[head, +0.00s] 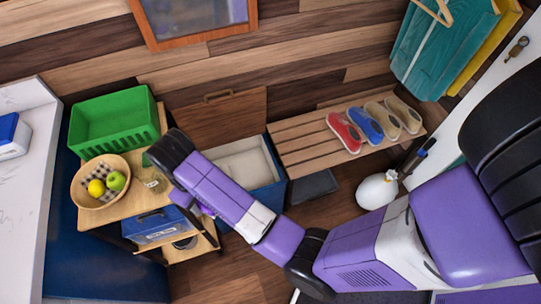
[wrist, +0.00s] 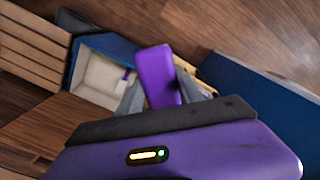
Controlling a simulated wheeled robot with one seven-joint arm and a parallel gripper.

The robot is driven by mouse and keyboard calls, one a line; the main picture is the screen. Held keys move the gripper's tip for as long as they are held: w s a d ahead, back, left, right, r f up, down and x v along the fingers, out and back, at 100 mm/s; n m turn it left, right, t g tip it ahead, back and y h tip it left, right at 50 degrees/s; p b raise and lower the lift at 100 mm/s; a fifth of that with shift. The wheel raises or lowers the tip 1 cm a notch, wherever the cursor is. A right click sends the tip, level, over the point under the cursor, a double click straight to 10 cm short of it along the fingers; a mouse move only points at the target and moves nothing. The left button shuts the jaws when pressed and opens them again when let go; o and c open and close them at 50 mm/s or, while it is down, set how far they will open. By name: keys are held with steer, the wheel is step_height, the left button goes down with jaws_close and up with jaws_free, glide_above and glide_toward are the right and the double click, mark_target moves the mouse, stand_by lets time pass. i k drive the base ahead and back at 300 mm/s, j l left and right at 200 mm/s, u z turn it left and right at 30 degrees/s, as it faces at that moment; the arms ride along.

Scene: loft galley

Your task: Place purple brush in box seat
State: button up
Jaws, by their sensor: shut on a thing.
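The purple brush (wrist: 157,75) is upright in the wrist view between the two grey fingers of my gripper (wrist: 158,98), which is shut on it. The box seat stands against the wall with its wooden lid (head: 218,115) raised; its blue front (head: 268,195) and pale inside (head: 245,163) show in the head view. In the head view my forearm crosses in front of the box and the fingers are hidden.
A wooden cart holds a green basket (head: 115,120), a fruit bowl (head: 100,181), a glass jar (head: 152,180) and a blue box (head: 160,225) below. A slatted bench (head: 300,143) with several shoes adjoins the box seat. A white round pot (head: 377,191) stands on the floor.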

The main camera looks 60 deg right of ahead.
mark_target(252, 180)
steer(key=i+j+z, duration=0.4)
steer(key=j+z, duration=0.2)
steer(key=i+j+z, duration=0.15)
steer(key=j+z, duration=0.15)
steer(key=i+j, duration=0.1)
steer(key=j, duration=0.2)
